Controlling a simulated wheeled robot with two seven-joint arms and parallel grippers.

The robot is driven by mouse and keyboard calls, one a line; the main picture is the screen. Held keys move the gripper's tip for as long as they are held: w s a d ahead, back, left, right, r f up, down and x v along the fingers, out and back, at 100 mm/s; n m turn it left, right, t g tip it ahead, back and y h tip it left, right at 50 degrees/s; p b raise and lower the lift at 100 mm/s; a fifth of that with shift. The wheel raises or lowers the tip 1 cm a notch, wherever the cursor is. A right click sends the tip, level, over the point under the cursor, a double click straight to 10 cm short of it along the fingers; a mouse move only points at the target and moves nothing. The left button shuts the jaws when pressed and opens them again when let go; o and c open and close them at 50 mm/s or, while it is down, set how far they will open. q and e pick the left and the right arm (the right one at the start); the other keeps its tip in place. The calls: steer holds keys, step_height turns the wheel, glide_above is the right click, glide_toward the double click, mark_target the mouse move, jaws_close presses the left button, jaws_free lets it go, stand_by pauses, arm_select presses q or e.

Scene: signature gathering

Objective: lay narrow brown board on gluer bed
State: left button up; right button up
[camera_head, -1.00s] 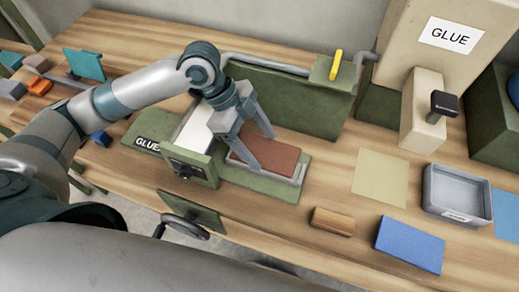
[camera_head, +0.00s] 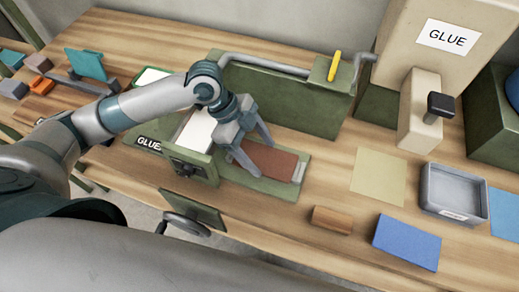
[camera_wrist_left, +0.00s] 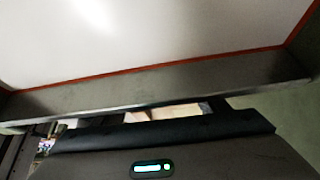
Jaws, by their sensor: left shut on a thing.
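The reddish-brown board (camera_head: 275,161) lies flat over the green gluer bed (camera_head: 262,184), beside the grey stop (camera_head: 299,171) at the bed's right end. My left gripper (camera_head: 262,160) points down and is shut on the board near its left end, one finger on the far side and one on the near side. I cannot tell whether the board rests fully on the bed or sits slightly above it. The left wrist view shows a pale panel with a red edge (camera_wrist_left: 150,68) very close; the board is not clear there. My right gripper is not in view.
The gluer housing (camera_head: 190,165) stands left of the bed, a green wall with a pipe (camera_head: 285,95) behind it. A small wooden block (camera_head: 332,219), blue board (camera_head: 407,243), yellow sheet (camera_head: 379,175) and grey tray (camera_head: 453,190) lie to the right.

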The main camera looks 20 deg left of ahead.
arm_select(q)
steer(key=o, duration=1.1)
steer(key=b+v, duration=0.3)
steer(key=v, duration=0.9)
steer(key=shift+r, duration=0.1)
